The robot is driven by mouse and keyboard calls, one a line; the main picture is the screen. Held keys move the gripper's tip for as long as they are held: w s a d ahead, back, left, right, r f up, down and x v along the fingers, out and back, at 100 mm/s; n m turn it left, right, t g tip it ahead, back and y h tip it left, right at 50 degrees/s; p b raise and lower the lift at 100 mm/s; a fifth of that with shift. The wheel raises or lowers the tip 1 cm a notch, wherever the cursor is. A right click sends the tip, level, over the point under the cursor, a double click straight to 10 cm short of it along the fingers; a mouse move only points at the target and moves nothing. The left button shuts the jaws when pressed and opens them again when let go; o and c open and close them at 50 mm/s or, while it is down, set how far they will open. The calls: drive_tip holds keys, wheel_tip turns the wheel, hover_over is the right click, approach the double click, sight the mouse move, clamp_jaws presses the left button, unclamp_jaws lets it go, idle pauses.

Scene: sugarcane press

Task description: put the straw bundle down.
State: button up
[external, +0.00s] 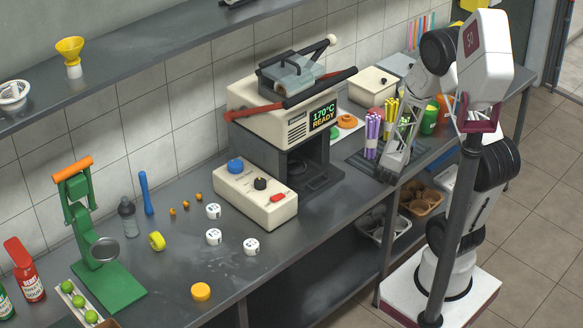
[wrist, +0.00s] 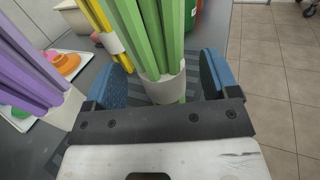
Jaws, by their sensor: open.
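A green straw bundle (wrist: 160,50) with a pale band (wrist: 165,88) stands between the fingers of my gripper (wrist: 163,82) in the wrist view. The blue finger pads sit to either side of it with visible gaps, so my gripper is open around it. Its foot is hidden by the gripper body. A purple straw bundle (wrist: 30,75) leans into view at the left, and a yellow straw bundle (wrist: 103,32) stands behind. In the external view my gripper (external: 388,168) is low at the counter's front edge, beside the purple bundle (external: 372,135) and yellow bundle (external: 390,115).
A white tray (external: 345,128) with coloured pieces lies left of the bundles, near the press (external: 285,115). A green container (external: 429,118) stands behind my arm. Bowls sit on the shelf below. The counter's front edge is close to my gripper.

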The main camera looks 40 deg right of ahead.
drive_tip(key=shift+x, duration=1.2)
drive_tip(key=c, duration=1.1)
drive_tip(key=shift+r, duration=0.1)
drive_tip(key=shift+r, duration=0.8)
wheel_tip(320, 180, up, 2)
drive_tip(key=shift+r, duration=0.1)
drive_tip(key=s+a, duration=0.3)
drive_tip(key=s, duration=0.1)
drive_tip(key=s+a, duration=0.2)
drive_tip(key=s, duration=0.3)
drive_tip(key=s+a+r, duration=0.1)
drive_tip(key=s+a, duration=0.2)
drive_tip(key=s, duration=0.1)
drive_tip(key=shift+s+a, duration=0.3)
